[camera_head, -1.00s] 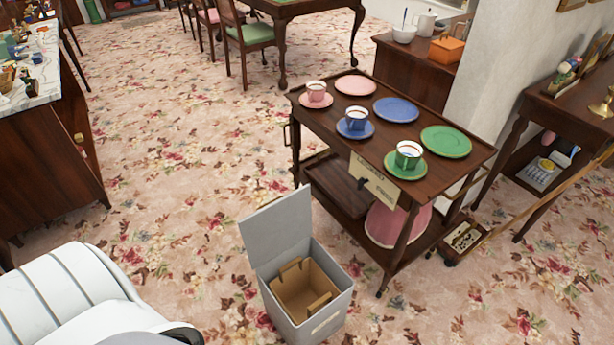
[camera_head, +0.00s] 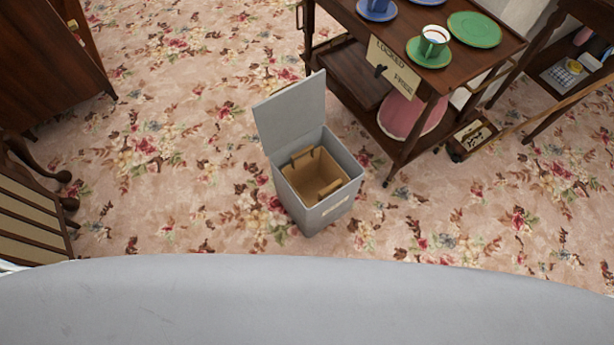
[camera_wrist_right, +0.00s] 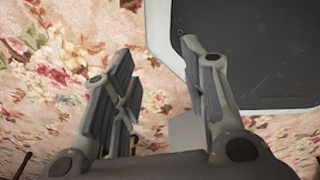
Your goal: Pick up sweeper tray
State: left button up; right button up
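A small wooden sweeper tray (camera_head: 472,138) lies on the floor at the right of the head view, beside the foot of the serving cart. It has a pale inside with dark bits in it, and a long thin wooden handle (camera_head: 555,108) slopes up to the right from it. My right gripper (camera_wrist_right: 157,60) shows only in the right wrist view, with its fingers apart and nothing between them. The tray cannot be made out in that view. My left gripper is not in view.
A grey bin (camera_head: 325,214) with a raised lid and a brown bag (camera_head: 316,170) inside stands mid-floor. The dark wooden cart (camera_head: 350,75) carries cups and plates. A side table (camera_head: 550,78) stands right. Slatted furniture (camera_head: 30,215) is at left. Floral carpet (camera_head: 480,215) is clear below the tray.

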aim_at(485, 132)
jog(key=i+l+u, duration=0.1)
jog(key=l+u, duration=0.15)
jog(key=l, duration=1.45)
jog(key=i+l+u, duration=0.1)
jog(key=l+u, duration=0.2)
jog(key=l, duration=1)
jog(key=l+u, duration=0.25)
jog(key=l, duration=1.05)
